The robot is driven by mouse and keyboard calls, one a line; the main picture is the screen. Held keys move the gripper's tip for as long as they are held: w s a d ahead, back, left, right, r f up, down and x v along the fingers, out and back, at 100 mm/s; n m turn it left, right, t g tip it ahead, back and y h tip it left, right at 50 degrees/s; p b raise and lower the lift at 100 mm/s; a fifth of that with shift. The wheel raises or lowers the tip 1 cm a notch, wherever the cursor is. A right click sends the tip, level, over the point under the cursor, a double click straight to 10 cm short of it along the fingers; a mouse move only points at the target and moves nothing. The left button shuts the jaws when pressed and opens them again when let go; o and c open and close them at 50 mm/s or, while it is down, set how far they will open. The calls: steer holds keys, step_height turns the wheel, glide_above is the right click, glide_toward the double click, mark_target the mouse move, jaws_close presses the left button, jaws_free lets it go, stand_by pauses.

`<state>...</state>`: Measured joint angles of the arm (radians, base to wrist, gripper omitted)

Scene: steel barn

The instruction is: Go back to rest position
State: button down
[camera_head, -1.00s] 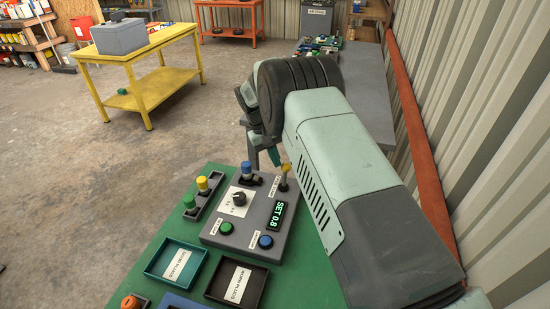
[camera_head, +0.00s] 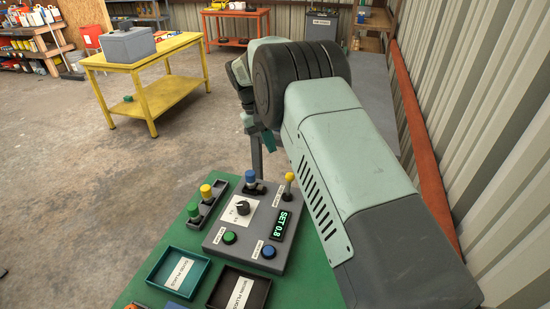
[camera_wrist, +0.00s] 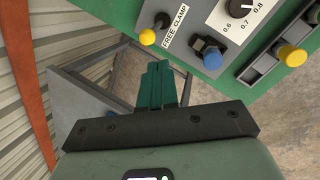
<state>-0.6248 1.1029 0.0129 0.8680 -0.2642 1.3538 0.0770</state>
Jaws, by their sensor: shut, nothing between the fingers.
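My gripper (camera_wrist: 157,85) is shut and empty in the wrist view, its teal fingers together above the floor beside the green table edge. In the head view my gripper (camera_head: 268,143) hangs in the air beyond the control panel (camera_head: 213,238), partly hidden by my arm. The grey panel carries a black knob (camera_head: 243,208), a green button (camera_head: 229,237), a blue button (camera_head: 268,251), a yellow-tipped lever (camera_head: 289,180) and a display (camera_head: 282,223) reading "SET 0.8". A blue plug (camera_head: 250,177) stands at its far edge.
A rack (camera_head: 206,205) with green and yellow plugs is left of the panel. A teal tray (camera_head: 158,283) and a black tray (camera_head: 216,298) lie in front. A yellow table (camera_head: 180,91) stands farther back. A corrugated wall (camera_head: 465,100) is close on the right.

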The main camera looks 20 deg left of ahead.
steer(key=d+r+m+y, duration=0.1)
steer(key=d+r, duration=0.6)
steer(key=r, duration=0.6)
steer(key=s+d+r+m+t+y, duration=0.2)
steer(key=s+d+r, duration=0.6)
steer(key=d+r, duration=0.4)
steer(key=s+d+r+m+t, duration=0.2)
steer(key=s+d+r, duration=0.2)
steer(key=s+d, duration=0.7)
steer(key=s+d+f+m, duration=0.1)
steer(key=s+f, duration=0.1)
steer(key=s, duration=0.5)
steer(key=s+d+f+t, duration=0.1)
steer(key=s+f, duration=0.1)
steer(key=s, duration=0.5)
steer(key=shift+m+t, duration=0.3)
steer(key=shift+m, duration=0.1)
